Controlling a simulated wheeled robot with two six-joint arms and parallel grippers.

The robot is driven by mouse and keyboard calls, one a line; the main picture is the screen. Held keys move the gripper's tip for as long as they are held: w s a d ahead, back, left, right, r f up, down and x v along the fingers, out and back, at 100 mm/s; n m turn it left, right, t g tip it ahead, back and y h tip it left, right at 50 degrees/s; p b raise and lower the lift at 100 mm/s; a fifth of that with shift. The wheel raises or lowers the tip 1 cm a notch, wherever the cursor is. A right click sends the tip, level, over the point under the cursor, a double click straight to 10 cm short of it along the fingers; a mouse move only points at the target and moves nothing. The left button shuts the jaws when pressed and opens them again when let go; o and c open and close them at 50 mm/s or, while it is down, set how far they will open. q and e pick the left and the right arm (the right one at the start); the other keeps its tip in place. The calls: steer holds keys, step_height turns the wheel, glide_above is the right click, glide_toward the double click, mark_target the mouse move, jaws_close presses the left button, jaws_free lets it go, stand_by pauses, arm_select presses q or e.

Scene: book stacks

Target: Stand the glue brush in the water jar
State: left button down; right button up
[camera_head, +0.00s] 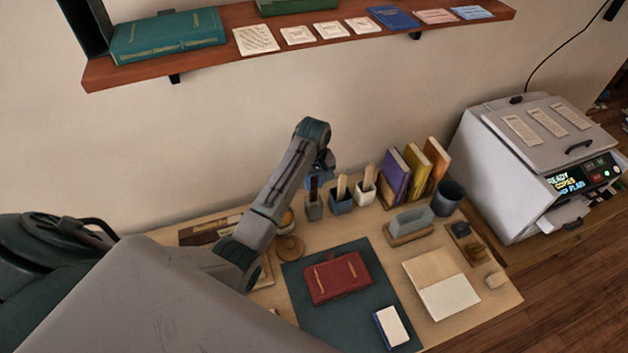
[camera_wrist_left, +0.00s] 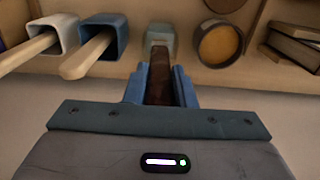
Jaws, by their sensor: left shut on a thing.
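The dark brown handle (camera_wrist_left: 158,88), which looks like the glue brush, is between the blue fingers of my left gripper (camera_wrist_left: 160,88), shut on it. In the head view my left gripper (camera_head: 320,180) is above the row of small pots at the back of the table. A small grey-green jar (camera_head: 314,211), probably the water jar, stands under it and also shows in the left wrist view (camera_wrist_left: 160,35). The handle runs to the jar's mouth; its lower end is hidden, so I cannot tell how deep it is. My right gripper is out of view.
A blue pot (camera_head: 341,206) and a white pot (camera_head: 366,196), each with pale wooden handles, stand close to the right. A round pot with amber contents (camera_wrist_left: 218,44) is on the other side. A red book (camera_head: 337,278) lies on the dark mat (camera_head: 300,310).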

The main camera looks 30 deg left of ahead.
arm_select(q)
steer(key=c, duration=1.2)
jaws_free()
steer(key=shift+o, duration=0.4)
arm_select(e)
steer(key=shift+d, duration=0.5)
arm_select(q)
step_height(320, 180, up, 5)
steer(key=shift+r+b, duration=0.1)
steer(key=shift+b, duration=0.95)
step_height(320, 180, up, 4)
steer(key=shift+r+p, duration=0.1)
steer(key=shift+p, duration=0.9)
steer(key=shift+s+r+p, duration=0.1)
steer(key=shift+r+p, duration=0.65)
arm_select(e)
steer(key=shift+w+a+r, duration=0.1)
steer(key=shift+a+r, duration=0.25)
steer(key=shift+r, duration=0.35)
arm_select(q)
steer(key=shift+f, duration=0.1)
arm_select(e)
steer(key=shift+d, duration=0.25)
